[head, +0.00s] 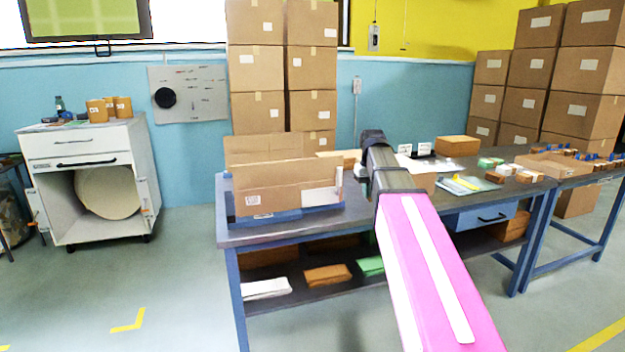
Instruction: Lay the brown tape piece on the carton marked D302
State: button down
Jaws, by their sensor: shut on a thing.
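An open brown carton (280,181) with raised flaps sits in a blue holder (240,221) at the left end of the workbench. It bears white labels, too small to read, so I cannot tell whether it is the one marked D302. Part of another brown box (424,182) shows just right of my arm. My pink and black arm reaches over the bench, and its far end is hidden behind its own dark links. I cannot see my gripper or what it holds. I cannot make out the brown tape piece.
The workbench (230,238) also holds white sign cards (424,148), a flat brown box (457,146) and several small items at right. A second table (600,170) adjoins it. Tall carton stacks (257,70) stand behind.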

jog(key=s+f+m, duration=0.2)
jog(key=s+f, duration=0.5)
jog(key=f, duration=0.2)
jog(key=shift+s+f, duration=0.15)
jog(key=shift+f, duration=0.15)
